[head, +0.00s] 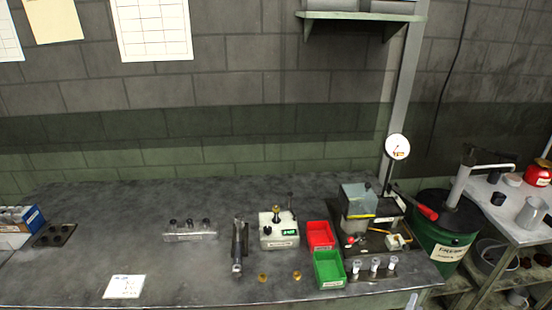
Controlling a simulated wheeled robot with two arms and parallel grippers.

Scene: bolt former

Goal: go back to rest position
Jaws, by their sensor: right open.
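Only a small pale tip of my right gripper (412,301) shows at the bottom edge, right of centre, in front of the bench's front edge. It is open, and I see nothing held in it. It is apart from the things on the bench. The rest of this gripper and its arm are out of the picture. My left gripper is not in view.
A green drum (440,245) stands at right. The bench's front left is mostly clear.

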